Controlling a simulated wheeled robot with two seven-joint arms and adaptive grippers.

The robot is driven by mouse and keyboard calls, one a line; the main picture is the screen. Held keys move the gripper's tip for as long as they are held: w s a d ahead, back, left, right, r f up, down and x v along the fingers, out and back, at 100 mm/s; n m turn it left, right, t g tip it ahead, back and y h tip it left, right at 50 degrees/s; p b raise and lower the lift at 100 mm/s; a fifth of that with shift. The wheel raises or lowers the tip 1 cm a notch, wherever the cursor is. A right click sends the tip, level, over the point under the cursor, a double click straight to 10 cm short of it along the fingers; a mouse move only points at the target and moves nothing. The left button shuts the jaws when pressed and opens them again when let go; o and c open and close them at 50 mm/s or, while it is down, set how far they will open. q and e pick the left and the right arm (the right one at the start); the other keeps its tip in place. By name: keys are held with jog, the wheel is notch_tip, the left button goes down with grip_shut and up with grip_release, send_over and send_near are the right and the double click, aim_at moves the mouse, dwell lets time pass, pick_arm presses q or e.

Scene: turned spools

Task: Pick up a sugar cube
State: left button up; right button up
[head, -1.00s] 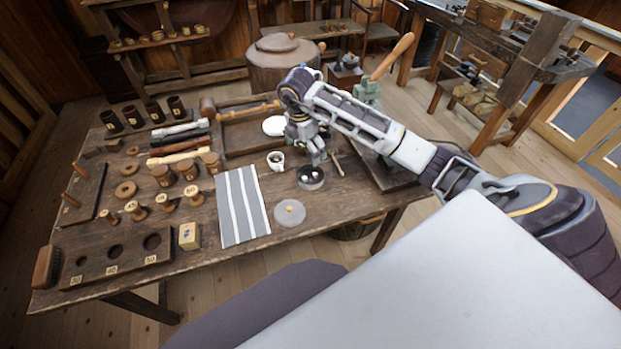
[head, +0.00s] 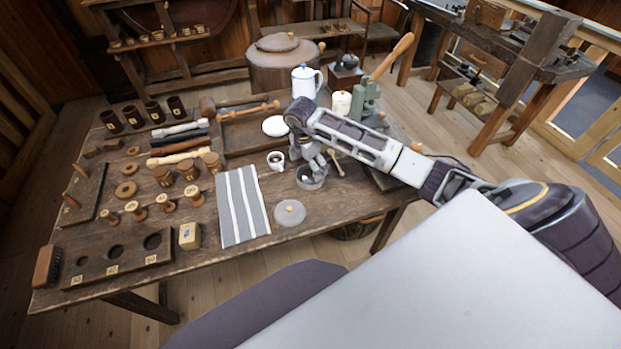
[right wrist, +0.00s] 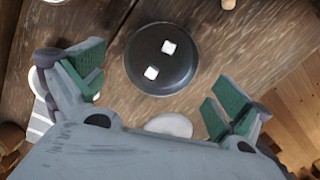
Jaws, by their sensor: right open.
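Two white sugar cubes lie apart on the floor of a round dark bowl; in the right wrist view one cube (right wrist: 169,47) is farther and the other cube (right wrist: 151,73) nearer. The bowl (right wrist: 133,62) also shows in the head view (head: 312,184), partly hidden by my right gripper. My right gripper (head: 318,170) is just above the bowl. In the right wrist view its green-padded fingers (right wrist: 155,92) are wide open and empty, one to each side of the bowl. My left gripper is not in view.
A grey round lid (head: 290,212) lies in front of the bowl. A white mug (head: 276,161) stands left of it, beside a striped cloth (head: 238,205). A white pot (head: 305,82), a candle (head: 341,103) and a green press (head: 368,100) stand behind my arm.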

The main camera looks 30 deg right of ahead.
aim_at(311, 178)
jog(key=shift+f, duration=0.55)
notch_tip(311, 178, down, 3)
jog(key=shift+s+d+r, duration=0.1)
jog(key=shift+d, duration=0.05)
jog(key=shift+d+f+p, duration=0.1)
jog(key=shift+f+p, duration=0.2)
jog(key=shift+f, duration=0.25)
jog(key=c, duration=1)
jog(key=shift+r, duration=0.15)
jog(key=shift+c, duration=0.2)
jog(key=shift+r, duration=0.6)
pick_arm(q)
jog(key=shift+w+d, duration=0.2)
pick_arm(e)
notch_tip(311, 178, up, 8)
jog(key=shift+r, duration=0.2)
